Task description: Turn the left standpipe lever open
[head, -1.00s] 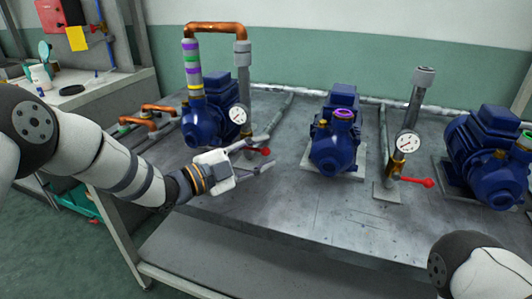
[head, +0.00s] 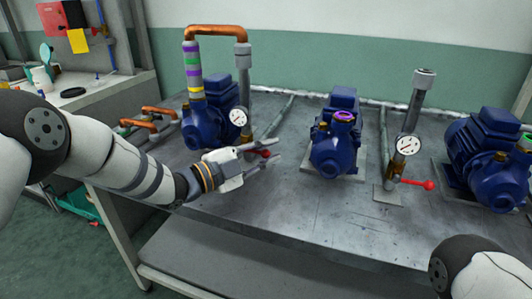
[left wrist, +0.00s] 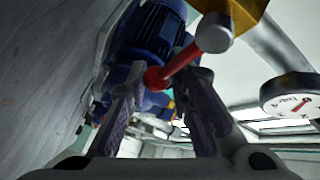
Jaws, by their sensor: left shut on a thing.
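The left standpipe (head: 243,85) rises behind my left gripper, joined at its top to a copper pipe bend, with a round gauge (head: 238,117) on its side. The red end of its lever (head: 265,153) shows between the fingers of my left gripper (head: 275,152). In the left wrist view the red lever (left wrist: 170,68) runs from a grey hub under the brass valve body (left wrist: 245,12) to between the two fingers (left wrist: 162,100). The gripper is shut on the lever. Its base is partly hidden in the head view. My right gripper is out of view.
A blue pump (head: 208,122) stands left of the left standpipe, another (head: 335,145) to its right. A second standpipe (head: 420,95) with a gauge and red lever (head: 415,183) stands further right. The front of the metal bench (head: 300,215) is clear.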

